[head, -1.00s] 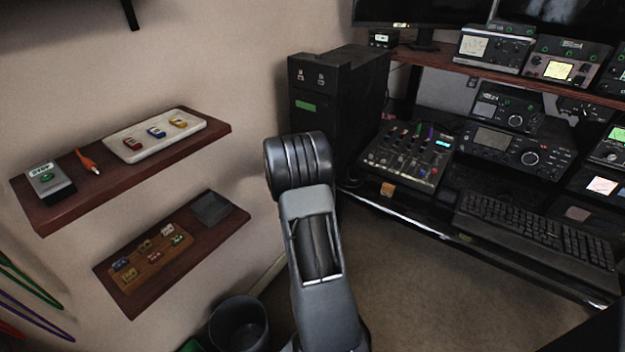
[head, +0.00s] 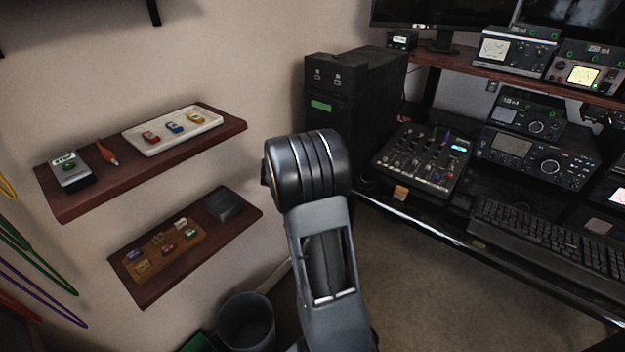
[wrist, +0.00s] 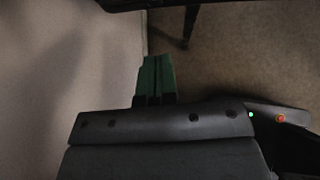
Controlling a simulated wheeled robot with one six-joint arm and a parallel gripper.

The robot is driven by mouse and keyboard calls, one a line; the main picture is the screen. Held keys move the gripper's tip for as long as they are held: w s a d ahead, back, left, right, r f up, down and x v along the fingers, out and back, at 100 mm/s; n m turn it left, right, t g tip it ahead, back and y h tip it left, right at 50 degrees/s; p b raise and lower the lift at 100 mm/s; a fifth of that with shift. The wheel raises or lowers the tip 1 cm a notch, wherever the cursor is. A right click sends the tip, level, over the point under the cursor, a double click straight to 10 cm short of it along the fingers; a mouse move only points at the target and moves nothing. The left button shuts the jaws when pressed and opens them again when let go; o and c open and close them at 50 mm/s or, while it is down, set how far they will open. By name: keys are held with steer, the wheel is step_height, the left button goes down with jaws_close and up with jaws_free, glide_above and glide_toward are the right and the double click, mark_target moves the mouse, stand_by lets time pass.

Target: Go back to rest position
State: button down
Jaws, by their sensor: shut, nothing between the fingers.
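My gripper (wrist: 155,75) shows in the wrist view with its green fingers pressed together and nothing between them. It is over bare carpet and wall, apart from any object. In the head view my arm rises from the bottom middle, and its dark rounded joint hides part of the wall and floor. The gripper itself does not show in the head view.
Two wall shelves are at left: the upper (head: 85,202) has a white tray (head: 133,142), the lower (head: 150,293) a wooden board. A bin (head: 246,322) stands below. At right is a desk with a mixer (head: 423,160), radios and a keyboard (head: 552,238).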

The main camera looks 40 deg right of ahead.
steer(key=v, duration=0.5)
steer(key=shift+s+a+r+p, duration=0.15)
steer(key=shift+a+r+p, duration=0.1)
steer(key=shift+p, duration=0.15)
steer(key=s+a+m+g+y+p, duration=0.2)
steer(key=s+a+m+y+p, duration=0.15)
steer(key=s+a+m, duration=0.7)
steer(key=s+a+r+m+t+y+p, duration=0.1)
steer(key=s+a+r+m+y+p, duration=0.2)
steer(key=a+r, duration=0.4)
steer(key=s+a+r+m+t+y+p, duration=0.2)
steer(key=a+r+m+p, duration=0.4)
steer(key=r, duration=0.4)
steer(key=shift+s+a+r+m+y, duration=0.35)
steer(key=shift+s+a+m+y, duration=0.35)
steer(key=shift+a, duration=0.4)
steer(key=shift+s, duration=0.1)
